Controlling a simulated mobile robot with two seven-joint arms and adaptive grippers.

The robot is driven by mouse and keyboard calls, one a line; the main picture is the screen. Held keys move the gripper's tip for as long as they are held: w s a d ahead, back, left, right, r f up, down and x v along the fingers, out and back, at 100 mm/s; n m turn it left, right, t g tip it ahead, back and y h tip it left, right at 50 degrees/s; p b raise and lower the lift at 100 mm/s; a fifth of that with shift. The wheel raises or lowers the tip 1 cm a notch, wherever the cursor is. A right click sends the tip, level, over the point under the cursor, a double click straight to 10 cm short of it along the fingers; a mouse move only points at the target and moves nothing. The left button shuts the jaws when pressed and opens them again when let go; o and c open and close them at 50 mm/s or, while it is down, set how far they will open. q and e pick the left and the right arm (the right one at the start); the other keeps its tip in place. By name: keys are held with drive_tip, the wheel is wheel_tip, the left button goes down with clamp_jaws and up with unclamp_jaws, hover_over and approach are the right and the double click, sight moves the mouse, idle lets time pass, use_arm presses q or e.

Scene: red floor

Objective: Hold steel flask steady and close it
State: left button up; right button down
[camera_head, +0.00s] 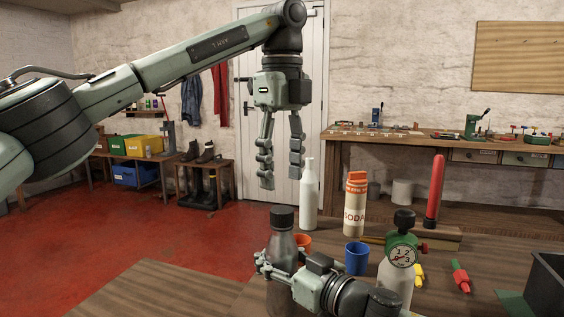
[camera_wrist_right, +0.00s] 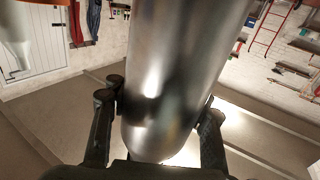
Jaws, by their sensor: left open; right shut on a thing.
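The steel flask (camera_head: 283,245) stands upright near the table's front, with a black cap (camera_head: 282,218) on its top. I cannot tell whether the cap is tight. Whether the flask's base touches the table is hidden in the head view. My left gripper (camera_head: 281,178) is open and empty, pointing down, above the cap and apart from it.
A dark bin (camera_head: 546,285) is at the right edge. The table's left front (camera_head: 160,290) is clear.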

sight(282, 209)
use_arm(q)
wheel_tip(282, 209, down, 7)
idle(0.3)
